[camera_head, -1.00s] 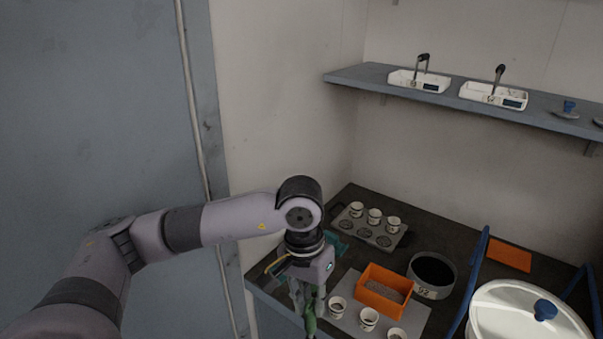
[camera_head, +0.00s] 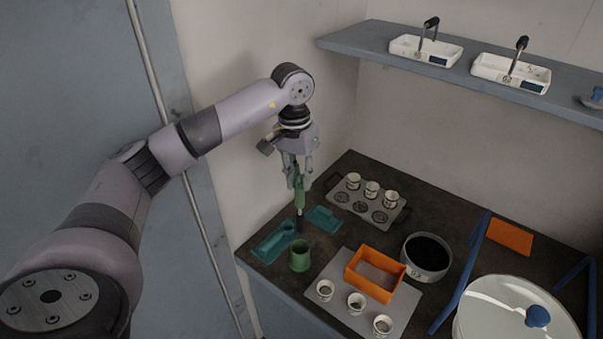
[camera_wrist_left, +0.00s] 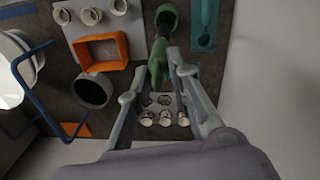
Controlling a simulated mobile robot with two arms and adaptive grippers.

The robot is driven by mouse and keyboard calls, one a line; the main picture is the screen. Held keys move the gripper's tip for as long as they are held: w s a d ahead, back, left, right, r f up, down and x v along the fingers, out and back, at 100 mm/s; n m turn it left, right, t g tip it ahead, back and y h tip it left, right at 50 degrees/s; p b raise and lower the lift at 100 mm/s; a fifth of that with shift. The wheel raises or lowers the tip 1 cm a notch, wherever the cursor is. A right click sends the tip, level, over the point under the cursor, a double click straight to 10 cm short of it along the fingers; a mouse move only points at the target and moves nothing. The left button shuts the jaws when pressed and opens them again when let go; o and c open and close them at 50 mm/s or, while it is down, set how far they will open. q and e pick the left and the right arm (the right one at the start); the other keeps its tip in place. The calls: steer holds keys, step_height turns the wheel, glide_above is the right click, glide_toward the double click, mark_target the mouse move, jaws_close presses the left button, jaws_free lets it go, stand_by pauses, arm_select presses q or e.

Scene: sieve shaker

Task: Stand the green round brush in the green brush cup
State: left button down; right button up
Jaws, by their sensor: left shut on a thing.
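My left gripper (camera_head: 298,179) is shut on the green round brush (camera_head: 299,193). The brush hangs upright with its dark bristle end down, above the counter. The green brush cup (camera_head: 300,256) stands on the counter, lower in the head view and near the brush's lower end. In the left wrist view the gripper (camera_wrist_left: 158,85) has the brush (camera_wrist_left: 157,68) between its fingers, and the cup (camera_wrist_left: 167,17) shows beyond the brush's far end. The brush is outside the cup. My right gripper is not in view.
A teal tray (camera_head: 275,242) and a smaller teal piece (camera_head: 324,218) lie beside the cup. An orange bin (camera_head: 373,275) and several small white cups stand on a grey mat (camera_head: 344,259). A dark-filled round pan (camera_head: 427,257) and a rack (camera_head: 385,225) are farther right.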

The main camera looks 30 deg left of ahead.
mark_target(300, 212)
arm_select(q)
steer(key=shift+d+f, duration=0.1)
steer(key=shift+f, duration=0.65)
steer(key=shift+w+f+b, duration=0.1)
steer(key=shift+f+b, duration=0.5)
steer(key=shift+f, duration=0.8)
steer(key=shift+f+b, duration=0.6)
steer(key=shift+f, duration=0.05)
step_height(300, 212, down, 2)
steer(key=shift+f+b, duration=0.1)
steer(key=shift+b, duration=0.95)
steer(key=shift+f+b, duration=1.85)
steer(key=shift+f, duration=0.2)
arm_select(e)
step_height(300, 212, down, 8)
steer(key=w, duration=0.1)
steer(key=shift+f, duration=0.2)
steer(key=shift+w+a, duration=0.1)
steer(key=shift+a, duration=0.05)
